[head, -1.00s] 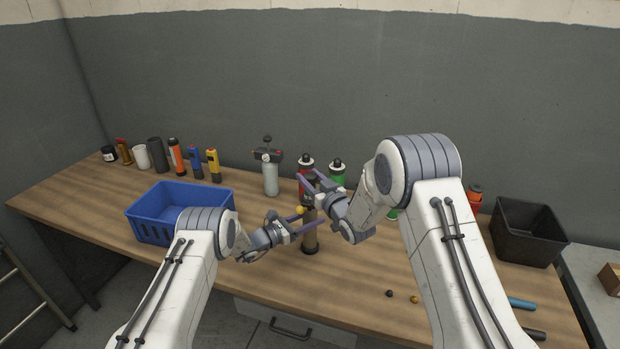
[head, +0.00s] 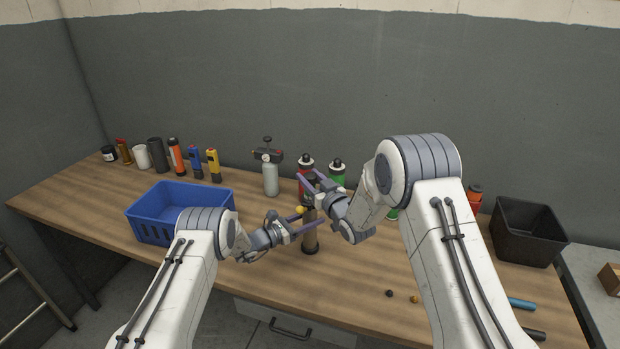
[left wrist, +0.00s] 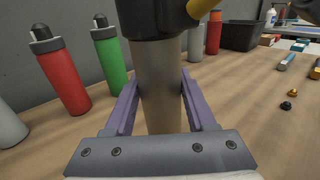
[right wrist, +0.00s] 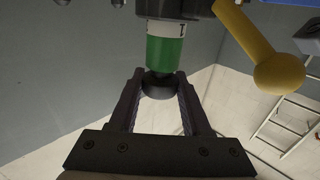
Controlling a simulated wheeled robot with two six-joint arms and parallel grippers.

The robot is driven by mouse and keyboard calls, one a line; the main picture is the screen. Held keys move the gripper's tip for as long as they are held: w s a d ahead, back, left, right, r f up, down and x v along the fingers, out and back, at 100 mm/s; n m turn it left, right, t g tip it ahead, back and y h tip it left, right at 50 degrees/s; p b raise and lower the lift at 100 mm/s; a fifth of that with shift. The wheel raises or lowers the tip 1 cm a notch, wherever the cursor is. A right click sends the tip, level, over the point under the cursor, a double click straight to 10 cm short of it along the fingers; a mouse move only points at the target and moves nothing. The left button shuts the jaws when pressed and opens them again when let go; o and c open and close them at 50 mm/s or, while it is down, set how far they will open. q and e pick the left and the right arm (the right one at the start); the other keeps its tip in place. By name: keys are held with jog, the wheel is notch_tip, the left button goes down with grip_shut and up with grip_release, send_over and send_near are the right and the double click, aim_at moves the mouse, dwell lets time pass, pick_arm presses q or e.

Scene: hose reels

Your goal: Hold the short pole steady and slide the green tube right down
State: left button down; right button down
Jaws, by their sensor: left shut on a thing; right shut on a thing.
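The short pole (head: 311,243) stands upright on the bench, a grey-brown cylinder in the head view. It also shows in the left wrist view (left wrist: 160,75), with a black collar (left wrist: 160,22) and a yellow lever (left wrist: 203,7) on top. My left gripper (head: 311,226) is shut on the pole below the collar. My right gripper (right wrist: 159,88) is above, shut on the dark end cap (right wrist: 159,86) of the green tube (right wrist: 166,50). The tube's green part, with a white label band, meets the collar. The tube is mostly hidden in the head view.
A red flask (left wrist: 62,72) and a green flask (left wrist: 110,62) stand close behind the pole. A blue basket (head: 150,228) is at left, a black bin (head: 530,240) at right. The bench front is mostly clear.

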jog(key=shift+f, duration=2.2)
jog(key=shift+c, duration=1.8)
grip_release()
jog(key=shift+f, duration=0.1)
jog(key=shift+s+d, duration=0.1)
jog(key=shift+s, duration=0.05)
jog(key=v, duration=1.1)
jog(key=shift+s+d, duration=0.15)
jog(key=shift+s, duration=0.2)
